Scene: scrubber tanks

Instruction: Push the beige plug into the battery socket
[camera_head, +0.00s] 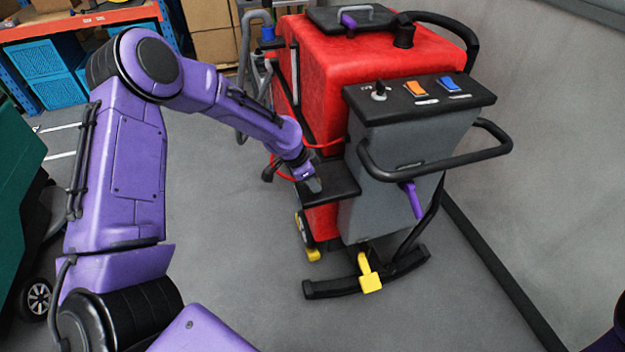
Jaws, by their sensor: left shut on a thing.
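The red and grey scrubber machine (340,60) stands right of centre. My left gripper (312,184) is at its side, at the left edge of the small black shelf (334,183). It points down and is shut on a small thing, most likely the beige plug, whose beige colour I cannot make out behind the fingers. A red cable (326,145) loops between the machine and the gripper. The battery socket cannot be made out and may be hidden by my gripper or the shelf. My right gripper is out of view.
A black handle bar (440,165) juts out from the grey panel (400,150), with a purple lever (412,200) under it. A yellow pedal (369,275) is low at the machine's foot. A green machine (15,205) stands at the left. The floor (235,235) between is clear.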

